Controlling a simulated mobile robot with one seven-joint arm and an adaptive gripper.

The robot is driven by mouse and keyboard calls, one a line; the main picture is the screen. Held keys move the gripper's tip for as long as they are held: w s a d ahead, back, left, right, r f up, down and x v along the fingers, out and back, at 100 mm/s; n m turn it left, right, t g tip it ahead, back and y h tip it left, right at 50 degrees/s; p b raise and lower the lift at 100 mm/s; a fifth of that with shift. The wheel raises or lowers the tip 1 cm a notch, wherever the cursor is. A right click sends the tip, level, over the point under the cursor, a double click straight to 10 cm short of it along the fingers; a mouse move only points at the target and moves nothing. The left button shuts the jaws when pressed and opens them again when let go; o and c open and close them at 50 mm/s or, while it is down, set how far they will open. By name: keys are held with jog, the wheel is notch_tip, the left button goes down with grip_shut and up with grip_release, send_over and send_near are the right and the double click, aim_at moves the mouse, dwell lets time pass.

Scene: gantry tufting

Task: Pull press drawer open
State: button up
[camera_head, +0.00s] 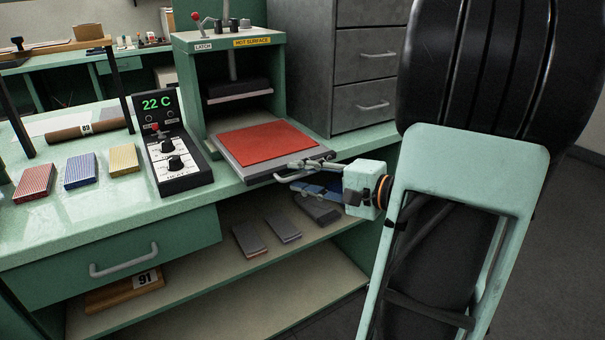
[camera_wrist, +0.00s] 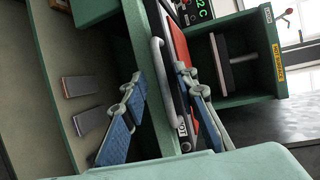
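The green press (camera_head: 188,90) stands on the bench, with a latch lever (camera_head: 197,18) on top. Its grey drawer (camera_head: 228,158), carrying a red sheet (camera_head: 262,143), sticks out of the front opening. In the wrist view the drawer (camera_wrist: 181,105) is seen edge-on, with a pale bar handle (camera_wrist: 158,75) along its front. My gripper (camera_head: 300,176) is at the drawer's front right. It is open, one blue-padded finger above and one below the handle. In the wrist view my gripper (camera_wrist: 160,88) has its fingers on either side of the handle; contact is unclear.
A control box (camera_head: 170,160) reading 22 C stands left of the press. Red, blue and yellow blocks lie farther left on the bench (camera_head: 95,225). A grey cabinet (camera_head: 365,65) stands behind right. Below are a shelf (camera_head: 215,275) with dark blocks and a green bench drawer (camera_head: 120,255).

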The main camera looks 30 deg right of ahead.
jog(key=shift+r, duration=0.15)
dwell(0.3)
jog(key=shift+s+d, duration=0.1)
jog(key=v, duration=1.1)
jog(key=shift+s, duration=0.35)
jog(key=shift+d, duration=0.15)
